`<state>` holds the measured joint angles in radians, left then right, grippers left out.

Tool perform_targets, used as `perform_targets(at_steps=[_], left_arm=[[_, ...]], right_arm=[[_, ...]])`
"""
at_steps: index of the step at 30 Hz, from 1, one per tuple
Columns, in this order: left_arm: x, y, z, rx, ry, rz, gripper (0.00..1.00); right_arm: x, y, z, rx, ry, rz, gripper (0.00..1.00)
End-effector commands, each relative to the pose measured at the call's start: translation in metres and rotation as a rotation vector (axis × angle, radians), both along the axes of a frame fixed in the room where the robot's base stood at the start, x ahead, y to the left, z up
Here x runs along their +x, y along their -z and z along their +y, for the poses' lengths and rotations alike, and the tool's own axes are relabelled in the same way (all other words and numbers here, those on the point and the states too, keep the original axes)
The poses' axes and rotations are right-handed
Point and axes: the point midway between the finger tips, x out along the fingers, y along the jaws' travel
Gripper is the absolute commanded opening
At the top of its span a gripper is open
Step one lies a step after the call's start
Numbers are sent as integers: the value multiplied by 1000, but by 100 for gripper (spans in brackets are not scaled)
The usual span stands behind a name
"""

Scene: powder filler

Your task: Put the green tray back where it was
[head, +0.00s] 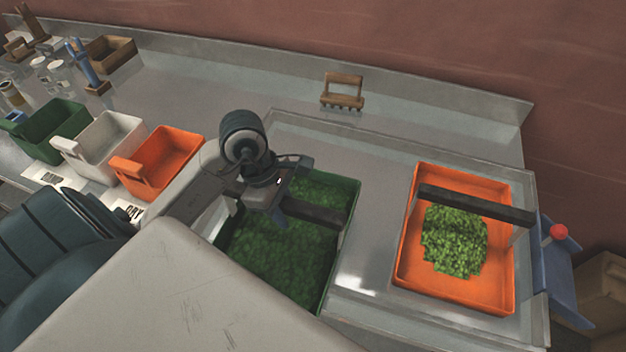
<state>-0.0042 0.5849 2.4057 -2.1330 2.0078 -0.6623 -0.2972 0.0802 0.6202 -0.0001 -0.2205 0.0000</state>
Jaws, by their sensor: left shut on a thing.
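The green tray (350,208) is filled with dark green leafy material and is in the middle of the head view. A dark handle bar (318,214) runs across its top. My left gripper (276,200) is over the tray and shut on this bar. My arm hides the tray's left side and near corner. I cannot tell whether the tray rests on the surface or hangs just above it. My right gripper is not in view.
An orange tray (408,262) with a green heap and a dark bar stands at right. Green (57,128), white (108,142) and orange (172,153) scoops line the left. A wooden rake (343,91) lies behind. A blue bracket (557,262) flanks the right edge.

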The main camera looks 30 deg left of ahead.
Motion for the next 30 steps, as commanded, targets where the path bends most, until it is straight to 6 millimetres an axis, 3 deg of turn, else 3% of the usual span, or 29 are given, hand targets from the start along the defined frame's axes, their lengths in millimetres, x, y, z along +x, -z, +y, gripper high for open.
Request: perform_targets(at_steps=[2,8,18,24,30], left_arm=[[5,-3,0,-3,1,0,0],[51,-1,10,-4,0,0,0],[131,12,29,-3,3,-2,0],[151,15,35,0,4,-2,0],[151,29,35,-1,5,-2,0]], right_arm=[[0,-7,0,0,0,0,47],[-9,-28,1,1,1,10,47],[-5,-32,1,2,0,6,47],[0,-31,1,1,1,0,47],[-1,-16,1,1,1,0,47]])
